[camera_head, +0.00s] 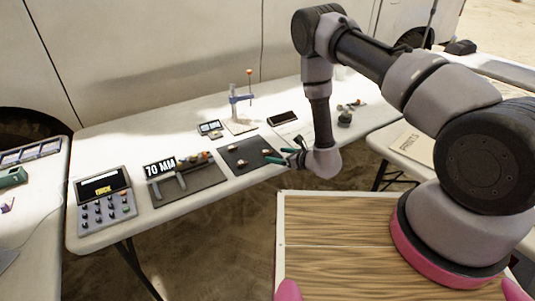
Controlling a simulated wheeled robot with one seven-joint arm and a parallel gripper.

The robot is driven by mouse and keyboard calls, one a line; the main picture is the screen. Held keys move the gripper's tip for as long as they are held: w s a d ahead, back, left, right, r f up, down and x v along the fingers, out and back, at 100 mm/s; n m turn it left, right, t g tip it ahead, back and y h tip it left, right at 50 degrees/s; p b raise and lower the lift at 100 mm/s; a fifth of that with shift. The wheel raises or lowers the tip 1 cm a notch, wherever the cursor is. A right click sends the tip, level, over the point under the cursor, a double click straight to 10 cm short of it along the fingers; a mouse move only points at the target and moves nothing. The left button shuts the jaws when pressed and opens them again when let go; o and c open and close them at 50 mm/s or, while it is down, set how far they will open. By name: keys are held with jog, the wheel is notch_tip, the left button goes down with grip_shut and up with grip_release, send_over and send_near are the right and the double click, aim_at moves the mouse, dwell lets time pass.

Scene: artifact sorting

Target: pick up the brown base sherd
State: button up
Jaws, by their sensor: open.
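My gripper (272,156) reaches in from the right over the dark mat (234,165) on the white table. Its two green-tipped fingers are apart, with nothing seen between them. Several small sherds lie on the dark mat: a pale brownish one (231,148), another (240,163) near the mat's middle, and one (266,152) close by the upper fingertip. They are too small here for me to tell which is the brown base sherd. I cannot tell how high the fingers are above the mat.
A grey keypad device (104,207) stands at the left end. A side table (408,146) is right.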

aim_at(270, 152)
jog(key=shift+x, duration=2)
jog(key=shift+r, duration=0.15)
grip_shut()
